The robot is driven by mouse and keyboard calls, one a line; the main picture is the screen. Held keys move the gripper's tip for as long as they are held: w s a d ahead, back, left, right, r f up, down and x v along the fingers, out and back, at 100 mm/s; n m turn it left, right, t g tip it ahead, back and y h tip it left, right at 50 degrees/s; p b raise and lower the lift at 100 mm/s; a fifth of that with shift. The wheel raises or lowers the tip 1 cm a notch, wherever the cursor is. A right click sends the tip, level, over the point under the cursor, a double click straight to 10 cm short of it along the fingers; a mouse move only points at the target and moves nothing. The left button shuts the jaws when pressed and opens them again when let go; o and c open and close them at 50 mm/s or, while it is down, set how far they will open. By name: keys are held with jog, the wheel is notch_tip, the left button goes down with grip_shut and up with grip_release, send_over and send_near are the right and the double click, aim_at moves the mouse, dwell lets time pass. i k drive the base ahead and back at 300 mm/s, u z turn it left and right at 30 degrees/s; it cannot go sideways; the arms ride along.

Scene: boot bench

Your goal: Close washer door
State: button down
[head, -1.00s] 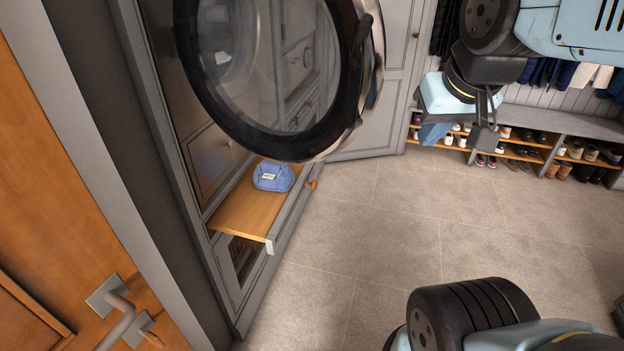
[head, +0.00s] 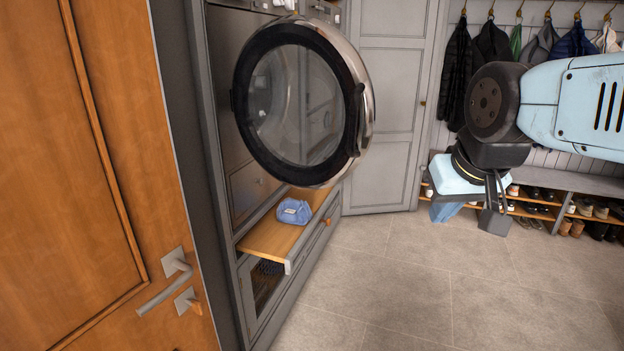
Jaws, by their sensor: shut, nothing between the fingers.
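The washer door (head: 302,105) stands wide open, swung out from the washer front (head: 232,120). It is a round glass door with a black ring and a chrome rim, and its handle side faces right. My gripper (head: 493,222) is shut and empty, pointing down, well to the right of the door and apart from it. The washer opening is mostly hidden behind the door.
Below the door, a wooden pull-out shelf (head: 268,240) sticks out with a folded blue cloth (head: 294,211) on it. A wooden house door (head: 90,150) stands at left. Coats (head: 490,45) and a shoe bench (head: 560,190) are behind. The tiled floor (head: 400,270) is clear.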

aim_at(315, 41)
jog(key=u, duration=0.5)
jog(key=k, duration=0.95)
jog(key=z, duration=0.6)
jog(key=i, duration=1.5)
